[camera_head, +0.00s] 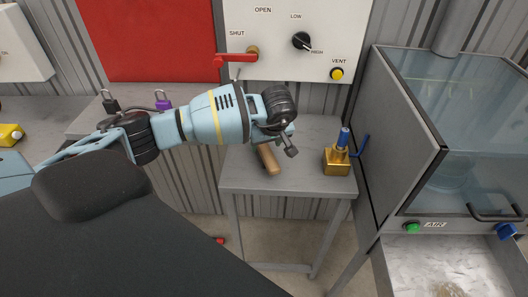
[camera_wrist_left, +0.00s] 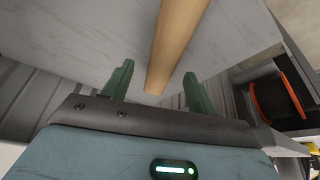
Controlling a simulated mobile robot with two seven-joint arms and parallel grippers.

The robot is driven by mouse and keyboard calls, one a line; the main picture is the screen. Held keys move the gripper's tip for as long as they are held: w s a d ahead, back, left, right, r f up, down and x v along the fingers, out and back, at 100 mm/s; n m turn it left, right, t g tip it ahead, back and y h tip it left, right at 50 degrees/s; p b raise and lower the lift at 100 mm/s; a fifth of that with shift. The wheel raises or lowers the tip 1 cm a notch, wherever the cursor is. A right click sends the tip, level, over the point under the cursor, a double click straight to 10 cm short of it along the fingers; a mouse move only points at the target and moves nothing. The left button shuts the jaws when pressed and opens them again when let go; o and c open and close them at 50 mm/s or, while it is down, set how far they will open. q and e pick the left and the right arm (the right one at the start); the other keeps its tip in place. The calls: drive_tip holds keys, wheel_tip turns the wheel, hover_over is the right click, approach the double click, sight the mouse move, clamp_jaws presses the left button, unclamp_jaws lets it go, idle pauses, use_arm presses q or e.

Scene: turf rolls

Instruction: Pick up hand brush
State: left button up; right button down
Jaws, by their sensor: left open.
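The hand brush (camera_head: 268,161) lies on the small grey table (camera_head: 240,182). Only its wooden handle shows in the head view; the rest is hidden behind my left gripper. In the left wrist view the handle (camera_wrist_left: 175,45) runs lengthwise between the two green fingers, with space on both sides. My left gripper (camera_head: 286,142) is open and empty, just above the brush; it also shows in the left wrist view (camera_wrist_left: 157,82). I cannot tell how far the fingertips are above the table. My right gripper is not in view.
A brass block with a blue-topped stem (camera_head: 337,158) stands at the table's right side. A glass-topped cabinet (camera_head: 440,120) stands close on the right. A white panel (camera_head: 290,35) with a red lever (camera_head: 235,58) is behind. The table's front is clear.

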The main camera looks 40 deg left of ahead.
sight(264, 147)
use_arm(q)
drive_tip(key=shift+x, duration=1.95)
drive_tip(key=shift+c, duration=0.5)
drive_tip(key=c, duration=1.1)
drive_tip(key=shift+r, duration=0.15)
drive_tip(key=shift+r, duration=0.5)
wheel_tip(264, 147, up, 2)
drive_tip(key=shift+r, duration=0.2)
drive_tip(key=s+d, duration=0.2)
drive_tip(key=s, duration=0.2)
drive_tip(key=s+d+r, duration=0.1)
drive_tip(key=s+d, duration=0.2)
drive_tip(key=s, duration=0.2)
drive_tip(key=s+d, duration=0.3)
drive_tip(key=s, duration=0.2)
drive_tip(key=shift+d+r, duration=0.1)
drive_tip(key=shift+r, duration=0.1)
